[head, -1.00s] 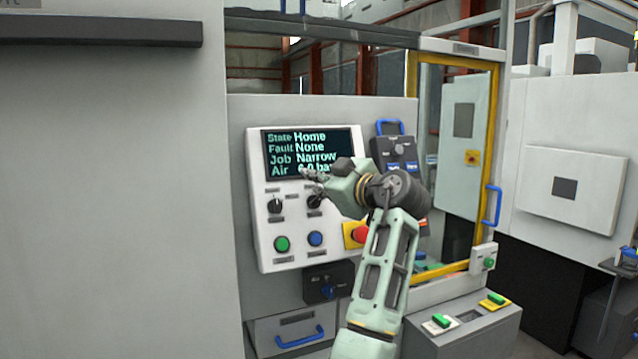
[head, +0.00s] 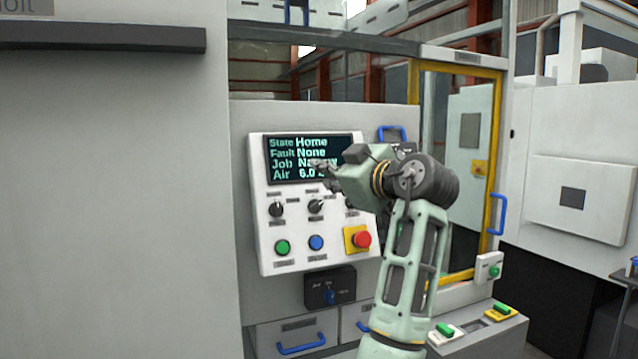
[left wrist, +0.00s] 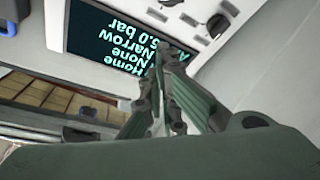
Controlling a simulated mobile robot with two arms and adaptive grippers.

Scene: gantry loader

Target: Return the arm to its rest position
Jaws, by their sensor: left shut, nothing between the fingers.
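My left gripper (head: 322,168) is in front of the white control panel (head: 262,235), at the lower right part of its dark display (head: 284,158). Its fingers are shut with nothing between them. My green arm rises from the bottom of the head view and bends left toward the panel. The display reads State Home, Fault None, Job partly covered by my gripper, Air 6.0. In the left wrist view the closed fingertips (left wrist: 160,55) lie over the edge of the display (left wrist: 95,45), which reads Narrow there. I cannot tell the gap to the panel. My right gripper is not in view.
The panel has black knobs (head: 276,209), a green button (head: 282,247), a blue button (head: 316,242) and a red stop button (head: 362,240). A yellow-framed door (head: 497,150) with a blue handle (head: 499,214) stands to the right. A grey wall (head: 110,200) fills the left.

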